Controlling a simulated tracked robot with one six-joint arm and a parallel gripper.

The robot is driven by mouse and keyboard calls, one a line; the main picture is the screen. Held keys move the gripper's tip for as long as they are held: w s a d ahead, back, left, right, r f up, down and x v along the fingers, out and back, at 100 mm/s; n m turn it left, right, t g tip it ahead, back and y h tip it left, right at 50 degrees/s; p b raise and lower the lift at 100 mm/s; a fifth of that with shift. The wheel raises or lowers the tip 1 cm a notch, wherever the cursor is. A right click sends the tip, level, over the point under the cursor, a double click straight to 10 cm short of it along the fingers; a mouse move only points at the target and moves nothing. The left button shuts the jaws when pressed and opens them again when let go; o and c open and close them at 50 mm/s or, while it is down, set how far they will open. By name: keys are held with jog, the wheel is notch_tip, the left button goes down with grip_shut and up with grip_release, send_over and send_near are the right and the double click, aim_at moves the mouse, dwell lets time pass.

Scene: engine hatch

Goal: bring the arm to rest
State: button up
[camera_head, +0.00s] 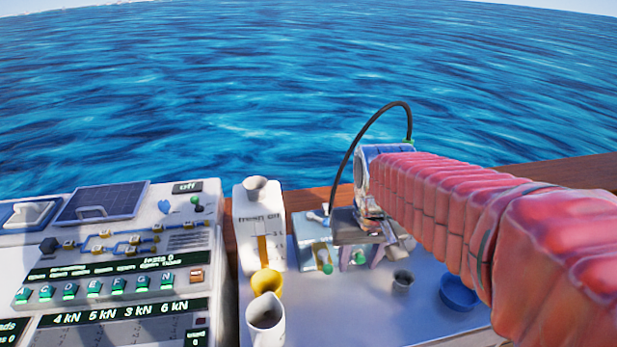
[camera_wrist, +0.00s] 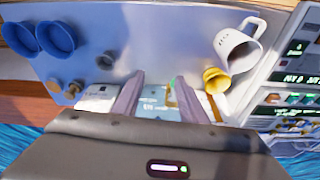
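My gripper (camera_head: 358,256) hangs low over the grey worktop in the head view, at the end of my red-sleeved arm, which reaches in from the right. Its dark body hides part of what lies behind it. In the wrist view my gripper (camera_wrist: 158,80) shows two purple-grey fingers standing apart, with no object seen clasped between them. A pale blue block (camera_wrist: 152,102) shows in the gap; I cannot tell whether a finger touches it. In the head view a pale block with a green knob (camera_head: 317,257) stands just left of the gripper.
A fresh oil container (camera_head: 260,220), yellow cup (camera_head: 266,282) and white mug (camera_head: 267,321) stand left of the gripper. A small grey cup (camera_head: 402,280) and blue bowl (camera_head: 458,292) stand to its right. A control panel (camera_head: 110,255) fills the left. Water lies beyond the wooden edge.

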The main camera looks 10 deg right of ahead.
jog(key=shift+f, duration=0.1)
jog(key=s+a+r+t, duration=0.1)
jog(key=s, duration=0.4)
jog(key=s+a+r+n+t, duration=0.1)
jog(key=s+a+r+t, duration=0.1)
jog(key=s, duration=0.4)
jog(key=shift+a, duration=0.25)
jog(key=shift+r, duration=0.1)
jog(key=shift+c, duration=1)
jog(key=shift+s, duration=0.15)
